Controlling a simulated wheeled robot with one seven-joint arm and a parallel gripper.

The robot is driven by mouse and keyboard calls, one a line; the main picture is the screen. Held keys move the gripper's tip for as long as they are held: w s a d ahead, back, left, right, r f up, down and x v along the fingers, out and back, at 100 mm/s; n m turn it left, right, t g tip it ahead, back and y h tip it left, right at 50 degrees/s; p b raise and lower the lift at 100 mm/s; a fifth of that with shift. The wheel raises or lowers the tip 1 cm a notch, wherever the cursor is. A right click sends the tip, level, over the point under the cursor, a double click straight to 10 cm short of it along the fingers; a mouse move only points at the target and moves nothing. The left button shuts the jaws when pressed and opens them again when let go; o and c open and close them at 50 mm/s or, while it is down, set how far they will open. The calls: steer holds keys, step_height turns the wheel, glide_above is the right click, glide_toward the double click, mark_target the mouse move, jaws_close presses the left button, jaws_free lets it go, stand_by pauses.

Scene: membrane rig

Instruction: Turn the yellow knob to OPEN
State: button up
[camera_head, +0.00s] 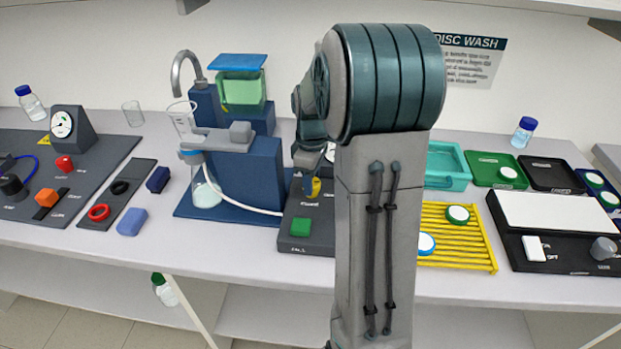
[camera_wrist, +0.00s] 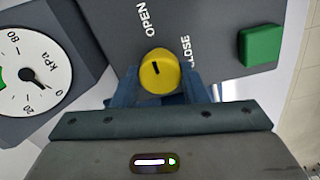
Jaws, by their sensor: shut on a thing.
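The yellow knob (camera_wrist: 160,71) sits on a dark grey panel (camera_wrist: 190,18) in the wrist view. Its top carries a short dark mark, slightly left of its middle. In the head view the knob (camera_head: 313,187) shows just below my gripper (camera_head: 312,158), and my arm hides the panel's right part.
A green button (camera_wrist: 261,45) is on the same panel. A kPa gauge (camera_wrist: 32,75) stands to the left in the wrist view, its needle near 0. In the head view, a blue filter stand (camera_head: 240,175) with a white tube is left of the panel. A yellow rack (camera_head: 465,245) lies right of my arm.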

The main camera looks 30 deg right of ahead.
steer(key=shift+w+r, duration=0.1)
steer(key=shift+r, duration=0.05)
steer(key=o, duration=1)
step_height(320, 180, up, 14)
steer(key=shift+f, duration=0.15)
